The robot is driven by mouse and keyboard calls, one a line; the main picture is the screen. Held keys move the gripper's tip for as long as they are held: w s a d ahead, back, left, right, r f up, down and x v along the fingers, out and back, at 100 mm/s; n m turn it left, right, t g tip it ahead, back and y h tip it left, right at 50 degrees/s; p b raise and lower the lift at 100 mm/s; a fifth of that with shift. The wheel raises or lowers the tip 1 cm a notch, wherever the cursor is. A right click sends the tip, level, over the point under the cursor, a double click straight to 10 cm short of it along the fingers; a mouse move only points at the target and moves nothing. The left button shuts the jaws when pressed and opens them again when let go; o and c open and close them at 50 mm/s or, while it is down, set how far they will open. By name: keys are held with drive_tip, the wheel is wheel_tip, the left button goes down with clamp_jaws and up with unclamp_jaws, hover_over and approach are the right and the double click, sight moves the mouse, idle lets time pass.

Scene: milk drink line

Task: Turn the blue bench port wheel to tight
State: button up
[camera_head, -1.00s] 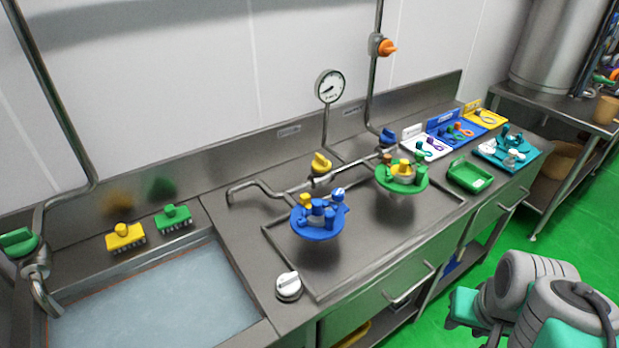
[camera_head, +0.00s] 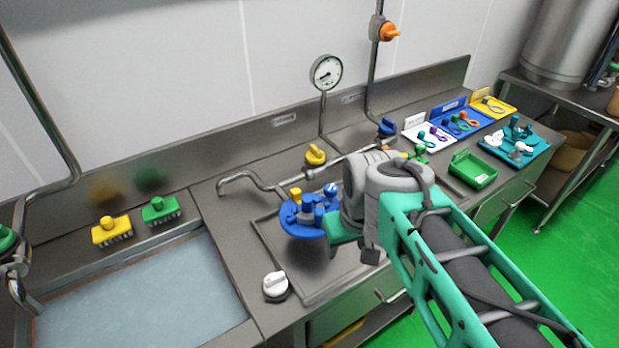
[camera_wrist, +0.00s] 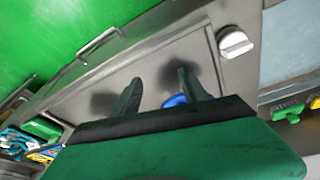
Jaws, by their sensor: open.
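The blue bench port (camera_head: 301,222) is a round blue fitting on the steel bench. It carries several blue knobs, a yellow knob and a white-topped one; I cannot tell which part is the wheel. In the head view my gripper (camera_head: 345,229) is just right of the port, its tips partly hidden by my arm. In the wrist view my gripper (camera_wrist: 158,92) has its two dark fingers apart, with nothing held. A small bit of blue (camera_wrist: 175,100) shows beside one finger, the rest hidden by my gripper.
A white knob (camera_head: 276,285) stands at the bench's front. A yellow valve (camera_head: 315,154) and a gauge (camera_head: 326,72) are behind the port. The green port (camera_head: 420,156) is mostly hidden by my arm. A sink (camera_head: 135,292) lies left, with yellow (camera_head: 111,231) and green (camera_head: 160,210) brushes behind it.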

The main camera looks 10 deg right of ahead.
drive_tip(key=w+r+n+g, duration=0.1)
drive_tip(key=w+r+n, duration=0.35)
drive_tip(key=w, duration=0.25)
wheel_tip(320, 180, up, 5)
drive_tip(key=n+g+p, duration=0.1)
drive_tip(key=n+g, duration=0.1)
drive_tip(key=n, duration=0.5)
hover_over(331, 187)
drive_tip(key=shift+s+a, duration=0.1)
drive_tip(key=shift+s, duration=0.15)
drive_tip(key=shift+w+n, duration=0.2)
drive_tip(key=shift+n, duration=0.05)
drive_tip(key=shift+f, duration=0.35)
wheel_tip(331, 187, down, 7)
drive_tip(key=shift+c, duration=0.5)
clamp_jaws()
